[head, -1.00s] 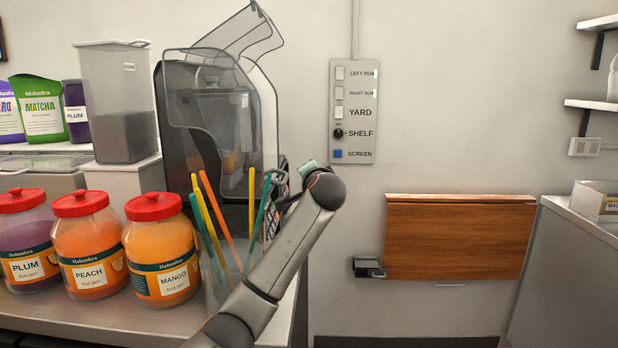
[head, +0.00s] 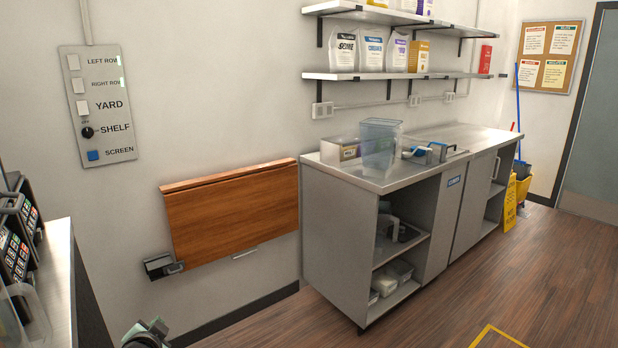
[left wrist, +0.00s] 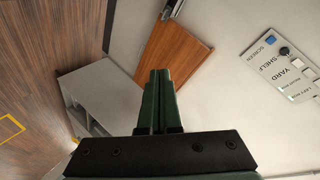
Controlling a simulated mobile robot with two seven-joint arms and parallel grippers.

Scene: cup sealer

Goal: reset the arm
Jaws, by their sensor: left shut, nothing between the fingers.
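In the left wrist view my left gripper (left wrist: 158,100) shows its two dark green fingers pressed together with nothing between them. In the head view a part of my arm (head: 148,334) shows at the bottom edge, left of centre, below the folded wooden panel. My right gripper is in neither view.
A wooden fold-down panel (head: 232,212) hangs on the wall beside a switch plate (head: 98,104). A steel counter (head: 405,166) with a clear pitcher (head: 379,148) stands right of it. A counter edge (head: 60,262) with keypads is at far left.

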